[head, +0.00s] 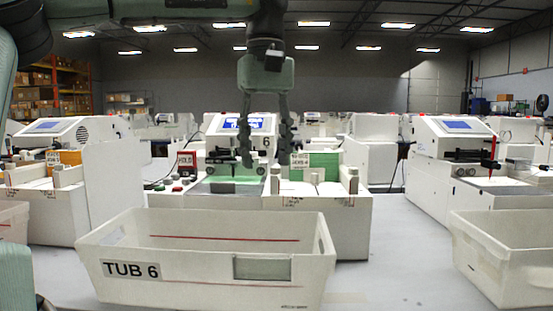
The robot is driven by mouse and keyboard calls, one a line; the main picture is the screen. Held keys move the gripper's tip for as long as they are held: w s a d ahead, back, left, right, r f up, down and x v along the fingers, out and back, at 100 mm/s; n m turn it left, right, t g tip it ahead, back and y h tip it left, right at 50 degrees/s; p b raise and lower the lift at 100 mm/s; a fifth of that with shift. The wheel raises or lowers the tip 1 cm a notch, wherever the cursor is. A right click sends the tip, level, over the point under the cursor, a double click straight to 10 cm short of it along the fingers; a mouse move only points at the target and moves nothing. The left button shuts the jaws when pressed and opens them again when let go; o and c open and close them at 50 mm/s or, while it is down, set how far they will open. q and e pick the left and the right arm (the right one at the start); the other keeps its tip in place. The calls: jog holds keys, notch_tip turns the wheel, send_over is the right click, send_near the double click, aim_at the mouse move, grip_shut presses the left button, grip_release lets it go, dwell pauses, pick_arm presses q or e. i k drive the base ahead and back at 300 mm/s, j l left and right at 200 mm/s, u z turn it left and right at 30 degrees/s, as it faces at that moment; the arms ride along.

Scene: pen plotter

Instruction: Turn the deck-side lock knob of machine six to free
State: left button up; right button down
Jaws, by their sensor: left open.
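Machine six (318,222) is the white plotter in the middle, with a blue screen (262,125) and a "6" on its upper body. A green deck area (228,172) shows at its front, with a green panel (324,165) to the right. Several small dark and red knobs or buttons (178,187) sit at its left front; I cannot tell which is the deck-side lock knob. My left gripper (265,160) hangs pointing down in front of the machine, open and empty between its fingers, covering part of it. My right gripper is not in view.
A white tub marked "TUB 6" (205,222) stands on the table before the machine. Another white tub (500,218) is at the right. Similar machines stand at the left (110,190) and right (425,202). A small red-faced sign (187,160) stands beside machine six.

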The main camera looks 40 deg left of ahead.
aim_at(275, 171)
jog(key=i+j, duration=0.8)
jog(key=j, duration=0.2)
